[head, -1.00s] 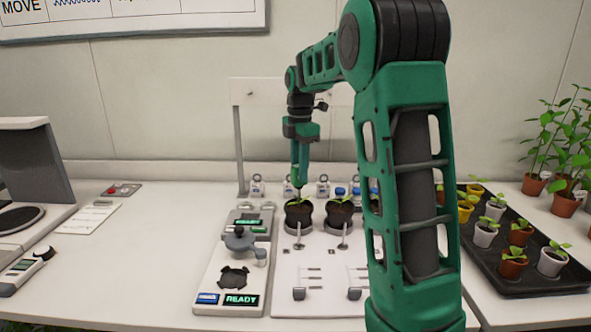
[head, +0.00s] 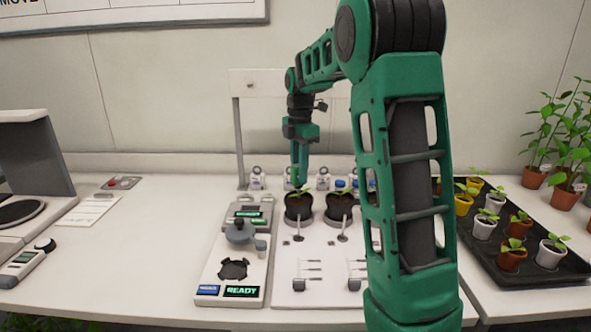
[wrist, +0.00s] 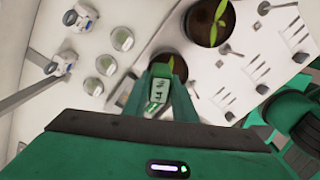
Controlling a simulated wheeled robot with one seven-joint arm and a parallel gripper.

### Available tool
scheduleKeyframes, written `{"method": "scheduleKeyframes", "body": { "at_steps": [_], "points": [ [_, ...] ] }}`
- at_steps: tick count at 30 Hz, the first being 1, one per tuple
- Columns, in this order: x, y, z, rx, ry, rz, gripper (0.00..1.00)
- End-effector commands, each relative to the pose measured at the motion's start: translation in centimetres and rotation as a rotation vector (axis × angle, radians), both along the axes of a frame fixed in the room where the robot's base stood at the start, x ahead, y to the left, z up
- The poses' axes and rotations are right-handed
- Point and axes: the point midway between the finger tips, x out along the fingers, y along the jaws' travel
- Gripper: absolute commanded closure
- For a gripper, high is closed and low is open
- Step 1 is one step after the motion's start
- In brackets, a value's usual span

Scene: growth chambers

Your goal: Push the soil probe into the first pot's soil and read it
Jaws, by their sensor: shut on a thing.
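My gripper (head: 299,182) points straight down over the left of two dark pots at the centre of the bench. In the wrist view my gripper (wrist: 162,78) is shut on the soil probe (wrist: 156,93), a small pale body with a lit display. Its digits are too small to read. The left pot (head: 299,210) holds dark soil and a small seedling; it also shows in the wrist view (wrist: 166,62), just beyond the fingers. The probe's lower end is hidden, so I cannot tell how deep it sits. The second pot (head: 340,207) stands to its right.
A grey device with a READY screen (head: 241,291) lies left of the pots. A white board (head: 285,262) with small tools is in front of them. Several small bottles (head: 257,178) stand behind. A black seedling tray (head: 555,280) is at right.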

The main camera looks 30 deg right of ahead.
Motion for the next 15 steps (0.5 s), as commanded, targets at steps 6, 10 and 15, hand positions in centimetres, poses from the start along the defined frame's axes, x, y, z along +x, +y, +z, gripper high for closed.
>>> {"method": "scheduleKeyframes", "body": {
  "at_steps": [6,10,15],
  "points": [
    [0.01,-0.01,-0.01,0.000,-0.001,0.000,0.99],
    [0.01,-0.02,0.00,0.000,-0.001,0.000,0.99],
    [0.01,-0.02,0.01,0.000,-0.001,0.000,0.63]
  ]
}}
